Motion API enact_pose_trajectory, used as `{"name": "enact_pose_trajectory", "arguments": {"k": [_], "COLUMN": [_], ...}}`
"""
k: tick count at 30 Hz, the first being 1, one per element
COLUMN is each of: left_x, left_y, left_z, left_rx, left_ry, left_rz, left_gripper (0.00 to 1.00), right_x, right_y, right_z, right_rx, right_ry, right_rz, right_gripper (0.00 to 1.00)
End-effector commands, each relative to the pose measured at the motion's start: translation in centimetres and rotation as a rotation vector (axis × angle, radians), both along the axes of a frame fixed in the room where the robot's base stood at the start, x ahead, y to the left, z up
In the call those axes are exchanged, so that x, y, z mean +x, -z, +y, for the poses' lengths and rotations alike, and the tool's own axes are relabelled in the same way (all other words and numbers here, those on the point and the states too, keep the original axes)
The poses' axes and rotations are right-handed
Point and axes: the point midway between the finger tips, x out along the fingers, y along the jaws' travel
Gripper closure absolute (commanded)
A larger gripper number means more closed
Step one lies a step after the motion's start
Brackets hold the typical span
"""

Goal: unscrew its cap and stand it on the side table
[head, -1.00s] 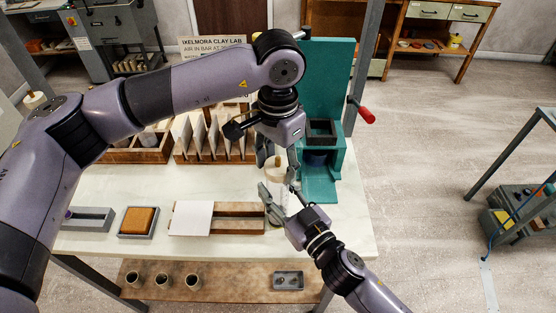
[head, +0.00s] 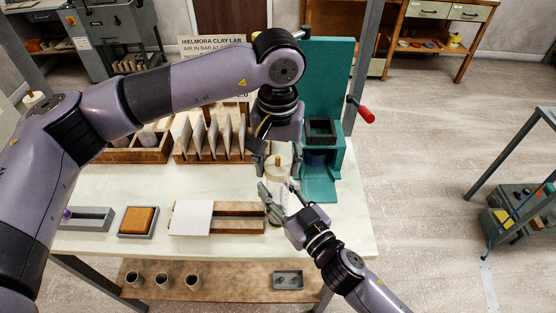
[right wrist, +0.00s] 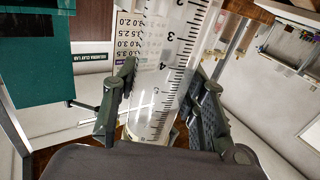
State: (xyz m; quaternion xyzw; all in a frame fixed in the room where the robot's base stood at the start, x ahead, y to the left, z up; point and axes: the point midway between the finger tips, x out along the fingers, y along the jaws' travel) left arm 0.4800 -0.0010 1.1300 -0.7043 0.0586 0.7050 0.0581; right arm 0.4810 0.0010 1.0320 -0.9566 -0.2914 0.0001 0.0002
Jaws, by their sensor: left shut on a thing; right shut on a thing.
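A clear cylinder (head: 278,190) with a printed scale stands roughly upright at the right end of the white workbench (head: 110,185). It also shows large in the right wrist view (right wrist: 170,70). Its tan cap (head: 277,173) with a small brass knob is on top. My left gripper (head: 277,161) points down from above, one finger on each side of the cap, shut on it. My right gripper (head: 276,192) comes from the front right and is shut around the cylinder body; its fingers flank it in the right wrist view (right wrist: 160,105). Whether the cap has loosened cannot be seen.
A teal press (head: 325,85) with a red handle (head: 366,115) stands close behind and right. A rack of upright tiles (head: 212,140) is behind left. A wooden tray with a white sheet (head: 190,217) lies left. A grey frame table (head: 530,130) stands far right, across open floor.

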Motion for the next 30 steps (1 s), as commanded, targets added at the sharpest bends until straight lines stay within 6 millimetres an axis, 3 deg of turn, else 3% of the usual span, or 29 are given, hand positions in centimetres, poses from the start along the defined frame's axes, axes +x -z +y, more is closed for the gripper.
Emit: {"name": "enact_pose_trajectory", "arguments": {"k": [30], "left_x": [0.07], "left_y": [-0.12], "left_z": [0.16], "left_rx": [0.004], "left_ry": [-2.049], "left_rz": [-0.002], "left_gripper": [0.88], "right_x": [0.03], "right_y": [0.05], "right_z": [-0.08], "right_rx": [-0.001], "right_ry": [0.002], "right_rz": [0.000], "right_gripper": [1.00]}}
